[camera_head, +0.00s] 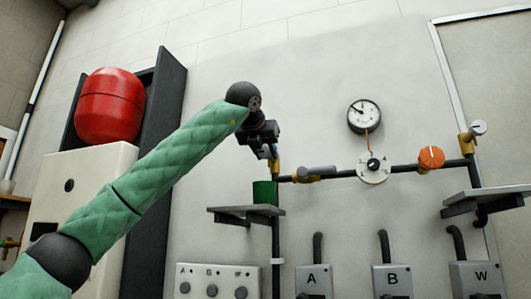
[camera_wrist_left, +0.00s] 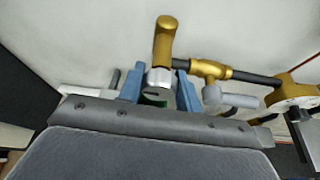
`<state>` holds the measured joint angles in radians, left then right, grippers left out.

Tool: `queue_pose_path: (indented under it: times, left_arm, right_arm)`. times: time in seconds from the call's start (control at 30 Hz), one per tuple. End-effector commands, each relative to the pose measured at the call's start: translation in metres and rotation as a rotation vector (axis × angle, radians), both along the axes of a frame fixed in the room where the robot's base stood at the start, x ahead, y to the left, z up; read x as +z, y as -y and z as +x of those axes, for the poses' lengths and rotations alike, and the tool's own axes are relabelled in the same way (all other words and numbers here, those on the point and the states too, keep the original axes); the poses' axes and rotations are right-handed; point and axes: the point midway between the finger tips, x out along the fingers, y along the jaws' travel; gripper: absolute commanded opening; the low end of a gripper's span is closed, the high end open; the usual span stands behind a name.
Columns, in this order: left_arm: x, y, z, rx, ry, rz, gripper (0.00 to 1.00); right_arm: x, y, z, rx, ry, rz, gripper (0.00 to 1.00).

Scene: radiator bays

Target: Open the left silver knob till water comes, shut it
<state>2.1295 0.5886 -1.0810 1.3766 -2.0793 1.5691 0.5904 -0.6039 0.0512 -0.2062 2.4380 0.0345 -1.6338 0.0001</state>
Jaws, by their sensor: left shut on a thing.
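The left silver knob (camera_wrist_left: 158,80) sits on a brass valve (camera_wrist_left: 165,38) at the left end of the dark pipe. My left gripper (camera_head: 271,153) is at this valve, and in the left wrist view its blue fingers (camera_wrist_left: 160,90) are on both sides of the knob, shut on it. In the head view the gripper hides the knob. A green cup (camera_head: 264,192) stands on a small grey shelf (camera_head: 231,210) below the valve; only a bit of green shows in the wrist view. I see no water. My right gripper is not in view.
Another silver knob (camera_head: 479,128) is at the pipe's right end, beside an orange knob (camera_head: 431,157). A grey lever (camera_head: 317,172), a round dial plate (camera_head: 373,168) and a gauge (camera_head: 364,116) are between. Switch boxes (camera_head: 392,280) are below; a red tank (camera_head: 110,106) is left.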

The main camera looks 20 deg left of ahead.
Motion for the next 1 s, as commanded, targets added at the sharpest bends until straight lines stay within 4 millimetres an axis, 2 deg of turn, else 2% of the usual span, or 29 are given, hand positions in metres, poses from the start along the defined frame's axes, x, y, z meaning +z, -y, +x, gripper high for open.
queue_pose_path:
  times: [0.57,1.0]
  left_arm:
    - [0.001,0.002,-0.001,0.002,0.019,0.476,0.12]
    - [-0.001,0.003,-0.001,0.001,0.032,0.872,0.12]
  right_arm:
    - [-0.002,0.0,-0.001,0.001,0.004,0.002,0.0]
    - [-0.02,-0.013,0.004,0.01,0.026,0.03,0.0]
